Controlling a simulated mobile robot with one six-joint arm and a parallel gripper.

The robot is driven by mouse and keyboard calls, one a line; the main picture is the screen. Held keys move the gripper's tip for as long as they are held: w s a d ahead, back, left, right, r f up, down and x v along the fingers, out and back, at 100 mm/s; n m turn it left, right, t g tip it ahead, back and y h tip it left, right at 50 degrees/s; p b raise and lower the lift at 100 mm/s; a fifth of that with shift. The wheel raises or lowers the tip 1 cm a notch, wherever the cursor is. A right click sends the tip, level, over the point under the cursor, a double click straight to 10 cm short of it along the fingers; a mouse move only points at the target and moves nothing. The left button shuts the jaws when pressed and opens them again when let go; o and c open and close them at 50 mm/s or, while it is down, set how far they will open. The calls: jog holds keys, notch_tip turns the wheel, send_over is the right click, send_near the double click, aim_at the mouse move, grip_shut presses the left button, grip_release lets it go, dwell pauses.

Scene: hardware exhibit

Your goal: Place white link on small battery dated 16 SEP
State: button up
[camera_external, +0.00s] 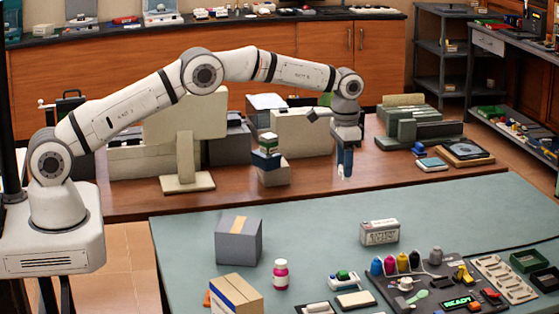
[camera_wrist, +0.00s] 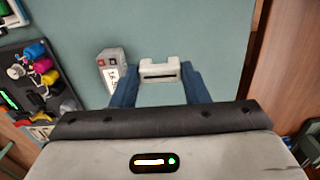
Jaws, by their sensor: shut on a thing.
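My gripper (camera_external: 345,160) hangs pointing down above the far edge of the teal table. In the wrist view its two blue fingers (camera_wrist: 160,78) are shut on the white link (camera_wrist: 159,70), a small notched piece held between the tips. A little of the white link (camera_external: 342,175) shows below the fingers in the external view. A small whitish box with dark print (camera_external: 380,232), likely the battery, stands on the teal table, lower and to the right of my gripper. It also shows in the wrist view (camera_wrist: 111,70), left of the link and apart from it. Its date is too small to read.
A dark board (camera_external: 433,284) with coloured bottles stands close to the battery. A grey box (camera_external: 238,240), a pink bottle (camera_external: 281,274) and a cardboard box (camera_external: 236,295) stand left. The teal table (camera_external: 320,222) is clear between the grey box and the battery.

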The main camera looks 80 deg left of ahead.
jog(key=w+d+r+p, duration=0.1)
jog(key=w+d+p, duration=0.25)
jog(key=d, duration=0.55)
jog(key=b, duration=0.6)
send_over(370, 225)
notch_tip(370, 225, down, 5)
jog(key=shift+f, duration=0.1)
jog(key=shift+f+p, duration=0.6)
jog(key=shift+f, duration=1.7)
jog(key=shift+f, duration=0.1)
jog(key=o, duration=0.9)
jog(key=shift+o, duration=0.2)
